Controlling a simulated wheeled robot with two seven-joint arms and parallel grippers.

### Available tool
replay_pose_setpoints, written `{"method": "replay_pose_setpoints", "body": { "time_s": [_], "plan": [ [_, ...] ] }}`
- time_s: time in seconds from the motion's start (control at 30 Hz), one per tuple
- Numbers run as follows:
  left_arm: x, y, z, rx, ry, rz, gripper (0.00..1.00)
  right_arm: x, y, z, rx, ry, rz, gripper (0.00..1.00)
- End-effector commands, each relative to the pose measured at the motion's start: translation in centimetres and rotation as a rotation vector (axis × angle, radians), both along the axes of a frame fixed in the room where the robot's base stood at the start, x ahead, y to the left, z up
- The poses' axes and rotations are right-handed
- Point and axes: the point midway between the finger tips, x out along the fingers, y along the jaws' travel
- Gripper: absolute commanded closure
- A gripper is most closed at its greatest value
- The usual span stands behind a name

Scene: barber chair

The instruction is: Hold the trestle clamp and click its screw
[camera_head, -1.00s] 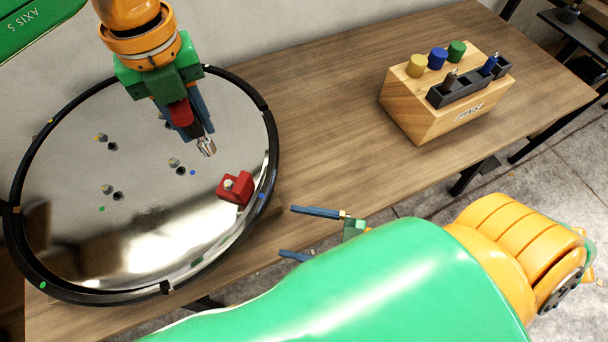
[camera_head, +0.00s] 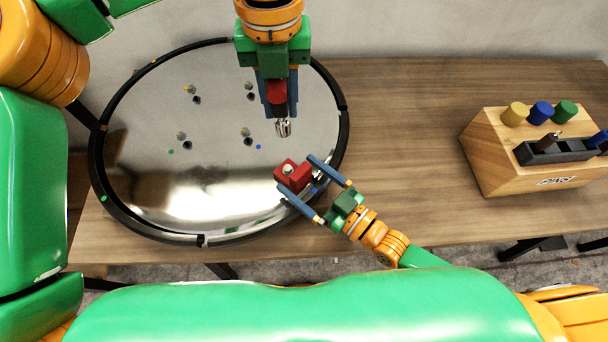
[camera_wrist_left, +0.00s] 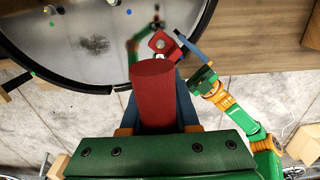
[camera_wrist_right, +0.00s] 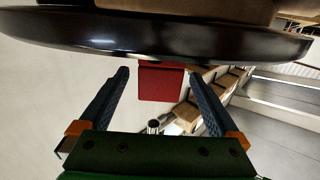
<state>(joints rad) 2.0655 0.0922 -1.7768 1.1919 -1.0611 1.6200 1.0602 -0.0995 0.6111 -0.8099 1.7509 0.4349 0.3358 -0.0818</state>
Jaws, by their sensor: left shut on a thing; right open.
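The red trestle clamp (camera_head: 293,176) sits at the lower right rim of the round mirror, with its pale screw (camera_head: 287,169) on top. It also shows in the left wrist view (camera_wrist_left: 158,44) and the right wrist view (camera_wrist_right: 161,82). My right gripper (camera_head: 296,173) is open, its two blue fingers on either side of the clamp; contact is not visible. In the right wrist view the clamp lies between and slightly beyond the fingertips. My left gripper (camera_head: 279,97) is shut on a red-handled tool (camera_head: 277,91) with a silver tip (camera_head: 283,127), apart from the clamp and above the mirror.
The round mirror (camera_head: 170,205) with a black rim lies on the wooden table (camera_head: 405,115). Small pegs and coloured dots show on its face. A wooden tool block (camera_head: 490,170) with coloured knobs stands at right. The table between them is clear.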

Motion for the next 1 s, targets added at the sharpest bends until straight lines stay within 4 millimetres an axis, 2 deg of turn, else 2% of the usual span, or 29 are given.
{"method": "replay_pose_setpoints", "body": {
  "time_s": [0.23, 0.27, 0.6, 0.7, 0.73, 0.93, 1.0],
  "plan": [
    [0.0, -0.01, 0.04, 0.0, -0.001, 0.0, 1.0, 0.13, 0.11, 0.01, -0.001, -0.001, 0.0, 0.03],
    [0.01, -0.01, 0.04, 0.0, -0.001, 0.0, 1.0, 0.12, 0.11, 0.01, -0.001, -0.001, 0.0, 0.08],
    [0.01, -0.01, 0.04, 0.0, -0.001, 0.0, 1.0, 0.11, 0.08, 0.0, 0.0, 0.0, 0.0, 1.0],
    [0.01, -0.01, 0.04, 0.0, -0.001, 0.0, 1.0, 0.11, 0.08, -0.01, -0.001, 0.001, 0.0, 1.0],
    [0.01, -0.01, 0.04, 0.0, -0.001, 0.0, 1.0, 0.11, 0.08, -0.01, -0.001, 0.001, 0.0, 0.43],
    [0.01, -0.01, 0.04, 0.0, -0.001, 0.0, 1.0, 0.1, 0.07, -0.01, -0.001, 0.001, 0.0, 0.97],
    [0.01, -0.01, 0.03, 0.0, -0.001, 0.0, 1.0, 0.1, 0.07, -0.02, -0.001, 0.001, 0.0, 1.0]
  ]
}}
